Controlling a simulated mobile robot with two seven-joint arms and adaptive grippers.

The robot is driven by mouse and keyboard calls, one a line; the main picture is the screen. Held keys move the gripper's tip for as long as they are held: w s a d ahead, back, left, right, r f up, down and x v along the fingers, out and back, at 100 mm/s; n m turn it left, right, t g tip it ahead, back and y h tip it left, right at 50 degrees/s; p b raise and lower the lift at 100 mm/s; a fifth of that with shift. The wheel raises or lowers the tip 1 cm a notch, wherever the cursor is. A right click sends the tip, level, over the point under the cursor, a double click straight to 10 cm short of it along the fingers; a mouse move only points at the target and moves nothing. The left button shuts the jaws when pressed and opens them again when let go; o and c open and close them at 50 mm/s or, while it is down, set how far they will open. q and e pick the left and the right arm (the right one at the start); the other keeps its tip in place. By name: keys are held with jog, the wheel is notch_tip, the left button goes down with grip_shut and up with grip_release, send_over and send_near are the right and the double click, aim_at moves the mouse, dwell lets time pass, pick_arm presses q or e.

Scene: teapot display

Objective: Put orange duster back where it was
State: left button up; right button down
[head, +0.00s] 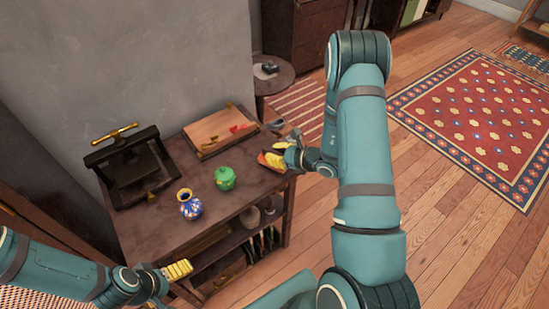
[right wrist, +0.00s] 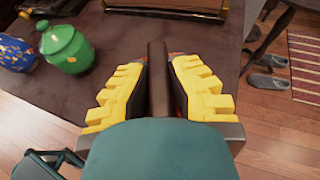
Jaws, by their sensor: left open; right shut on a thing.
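My right gripper (head: 274,154) is at the right end of the dark table (head: 145,228), over its top. It is shut on the orange duster. In the right wrist view the duster's dark handle (right wrist: 158,85) stands between the yellow fingers, and only a little orange-red shows beyond them. The fingers and wrist hide most of the duster, and I cannot tell whether it touches the table. My left gripper (head: 177,270) is open and empty at the table's front left, below the level of the top.
A green lidded pot (head: 225,179) and a blue patterned vase (head: 190,206) stand left of my right gripper. A dark press (head: 130,165) stands at the back left, a framed board (head: 215,132) at the back. A round side table (head: 272,78) is behind.

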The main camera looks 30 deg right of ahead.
jog(key=shift+f, duration=0.65)
jog(key=shift+f, duration=0.1)
jog(key=c, duration=1.1)
grip_release()
jog(key=shift+o, duration=0.2)
